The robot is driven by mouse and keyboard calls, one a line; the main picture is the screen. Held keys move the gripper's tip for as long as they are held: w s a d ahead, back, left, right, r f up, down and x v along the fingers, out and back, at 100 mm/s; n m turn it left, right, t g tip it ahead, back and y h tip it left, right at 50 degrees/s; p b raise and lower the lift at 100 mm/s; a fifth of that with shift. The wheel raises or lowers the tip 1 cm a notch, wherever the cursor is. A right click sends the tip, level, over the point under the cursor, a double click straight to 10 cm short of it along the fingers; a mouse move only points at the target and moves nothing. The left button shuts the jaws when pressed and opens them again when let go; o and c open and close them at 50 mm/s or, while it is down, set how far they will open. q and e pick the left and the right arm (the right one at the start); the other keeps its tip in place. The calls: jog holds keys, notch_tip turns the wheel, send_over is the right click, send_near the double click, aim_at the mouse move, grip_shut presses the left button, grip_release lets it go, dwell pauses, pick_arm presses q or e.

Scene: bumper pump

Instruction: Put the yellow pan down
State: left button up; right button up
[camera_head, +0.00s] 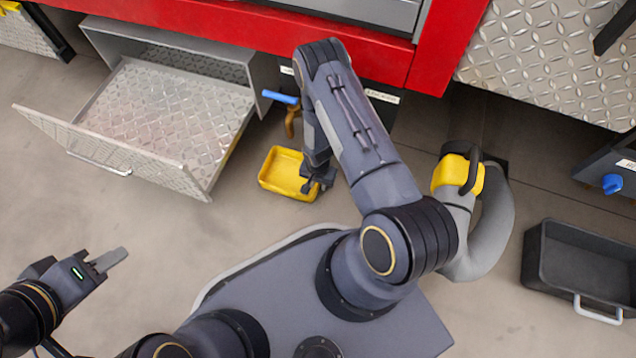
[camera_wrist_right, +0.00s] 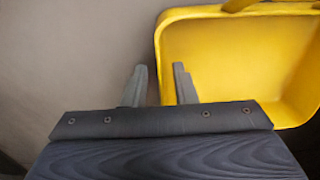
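The yellow pan (camera_head: 283,174) appears to sit level on the floor, below a tap with a blue handle. It also shows in the right wrist view (camera_wrist_right: 235,60), with its wall running between my right fingers. My right gripper (camera_head: 312,186) is at the pan's right end in the head view. In the wrist view my right gripper (camera_wrist_right: 159,84) is open, one finger outside the pan wall and one inside, with gaps showing beside the wall. My left gripper (camera_head: 112,260) is far to the left above bare floor, holding nothing visible; its finger gap is unclear.
The blue-handled tap (camera_head: 283,98) stands just behind the pan. An open metal drawer (camera_head: 165,120) juts out at the left. A grey hose with a yellow cap (camera_head: 458,174) is at the right. A dark tray (camera_head: 580,262) lies further right. Floor left of the pan is clear.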

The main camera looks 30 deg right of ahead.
notch_tip(320, 180, up, 38)
jog(key=w+n+t+y+p, duration=0.2)
jog(key=p, duration=0.2)
jog(key=s+r+n+t, duration=0.2)
jog(key=s+r, duration=0.5)
jog(key=r, duration=0.5)
jog(key=s+a+r+n+y, duration=0.1)
jog(key=s+a+r+n, duration=0.1)
jog(key=s, duration=0.4)
jog(key=s+a+r+n+t, duration=0.1)
jog(key=s+a+r+n, duration=0.1)
jog(key=s, duration=0.4)
jog(key=shift+r+t+y, duration=0.3)
jog(key=shift+r+y, duration=0.1)
jog(key=shift+r, duration=0.5)
notch_tip(320, 180, up, 37)
jog(key=p, duration=3.7)
